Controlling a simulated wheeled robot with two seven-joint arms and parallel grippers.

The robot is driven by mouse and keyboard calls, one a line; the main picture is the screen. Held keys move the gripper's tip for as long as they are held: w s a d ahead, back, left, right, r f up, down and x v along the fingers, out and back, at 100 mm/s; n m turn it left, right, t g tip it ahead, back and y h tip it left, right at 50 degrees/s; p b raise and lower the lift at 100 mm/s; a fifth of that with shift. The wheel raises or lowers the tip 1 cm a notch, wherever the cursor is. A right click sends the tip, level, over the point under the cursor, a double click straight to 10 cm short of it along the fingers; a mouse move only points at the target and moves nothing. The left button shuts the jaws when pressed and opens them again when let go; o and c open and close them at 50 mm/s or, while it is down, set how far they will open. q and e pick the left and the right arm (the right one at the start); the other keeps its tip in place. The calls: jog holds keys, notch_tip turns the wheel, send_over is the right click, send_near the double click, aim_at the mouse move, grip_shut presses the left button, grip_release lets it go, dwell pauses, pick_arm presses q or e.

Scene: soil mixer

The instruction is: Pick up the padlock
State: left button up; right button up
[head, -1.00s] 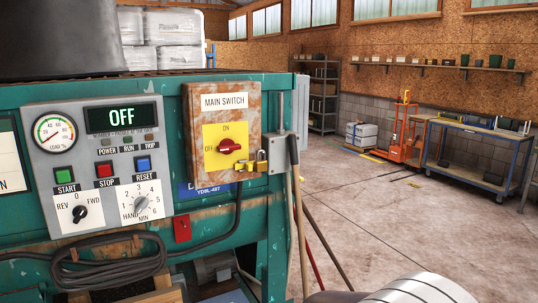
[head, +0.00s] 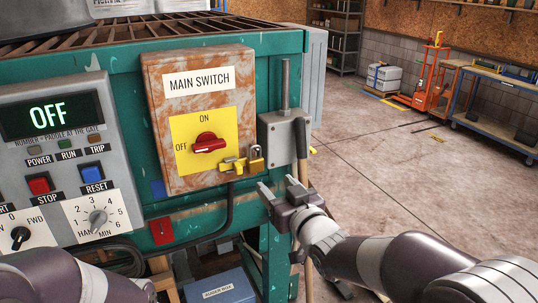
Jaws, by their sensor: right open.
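The small brass padlock (head: 256,159) hangs at the lower right of the rusty main switch box (head: 162,125), beside a yellow hasp (head: 233,165). The red rotary switch (head: 208,143) on the yellow plate points to OFF. I cannot tell whether the padlock's shackle is closed. My right gripper (head: 277,189) is open and empty, below and slightly right of the padlock and apart from it in the picture. Part of my left arm shows at the bottom left; its gripper is out of view.
A grey bracket with an upright rod (head: 284,135) stands just right of the padlock. The grey control panel (head: 62,150) is to the left. A blue box (head: 218,289) sits low under the machine. Wooden handles lean behind my right gripper. Open floor lies to the right.

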aim_at(256, 162)
jog(key=p+x, duration=0.1)
jog(key=x, duration=0.3)
jog(key=p+x, duration=0.1)
jog(key=x, duration=0.1)
jog(key=shift+w+d+f+p, duration=0.15)
jog(key=shift+w+d+p, duration=0.15)
jog(key=shift+w+p, duration=0.1)
jog(key=p+x, duration=0.2)
jog(key=x, duration=0.1)
jog(key=shift+r, duration=0.2)
jog(key=shift+w+a+p, duration=0.15)
jog(key=shift+a+p, duration=0.25)
jog(key=shift+a, duration=0.15)
jog(key=shift+w+d+f, duration=0.15)
jog(key=shift+w, duration=0.1)
jog(key=shift+w+f, duration=0.1)
jog(key=shift+w, duration=0.1)
jog(key=c, duration=0.9)
pick_arm(q)
notch_tip(256, 162, up, 6)
pick_arm(e)
jog(key=shift+s, duration=0.2)
